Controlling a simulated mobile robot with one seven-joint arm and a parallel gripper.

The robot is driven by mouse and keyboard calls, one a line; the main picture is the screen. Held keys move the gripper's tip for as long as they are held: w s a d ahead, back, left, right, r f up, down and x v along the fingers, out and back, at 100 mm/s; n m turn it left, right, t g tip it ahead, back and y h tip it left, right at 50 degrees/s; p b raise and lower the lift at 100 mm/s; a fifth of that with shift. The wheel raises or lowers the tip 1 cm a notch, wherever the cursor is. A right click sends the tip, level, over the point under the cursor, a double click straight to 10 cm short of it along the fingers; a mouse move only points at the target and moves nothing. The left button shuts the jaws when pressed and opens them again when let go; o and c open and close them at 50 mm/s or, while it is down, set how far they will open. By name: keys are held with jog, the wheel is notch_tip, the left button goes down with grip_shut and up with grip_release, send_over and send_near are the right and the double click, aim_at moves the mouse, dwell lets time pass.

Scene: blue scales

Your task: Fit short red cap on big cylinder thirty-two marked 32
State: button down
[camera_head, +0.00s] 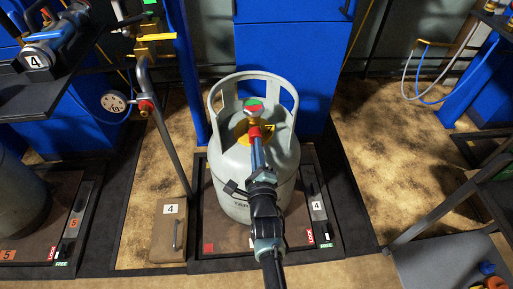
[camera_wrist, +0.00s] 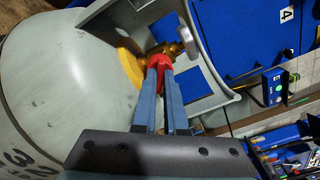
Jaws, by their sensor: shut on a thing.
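The big grey cylinder (camera_head: 228,172) stands upright on a scale in the middle of the head view. In the wrist view its body (camera_wrist: 50,70) fills the left side, with a marking that reads like 32 at the lower left. My gripper (camera_head: 256,137) is over the cylinder's top, inside the collar opening. In the wrist view my gripper (camera_wrist: 160,68) is shut on the short red cap (camera_wrist: 159,61). The cap is at the brass valve outlet (camera_wrist: 170,48), beside the yellow ring (camera_wrist: 130,65). I cannot tell whether it is seated on the outlet.
The cylinder's grey collar (camera_head: 285,87) rises around the valve, close to my fingers. A scale platform (camera_head: 208,235) with LOCK and FREE marks lies below. A grey table (camera_head: 440,265) with coloured caps stands at the lower right. Another cylinder (camera_head: 20,200) is at the left.

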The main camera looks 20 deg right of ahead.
jog(key=shift+f+m+b, duration=0.1)
jog(key=shift+m+b, duration=0.2)
jog(key=shift+m, duration=0.8)
jog(key=shift+m+b, duration=0.45)
jog(key=shift+m, duration=0.85)
jog(key=shift+m+b, duration=0.45)
jog(key=shift+m, duration=0.05)
jog(key=shift+m+b, duration=0.4)
jog(key=shift+m, duration=0.2)
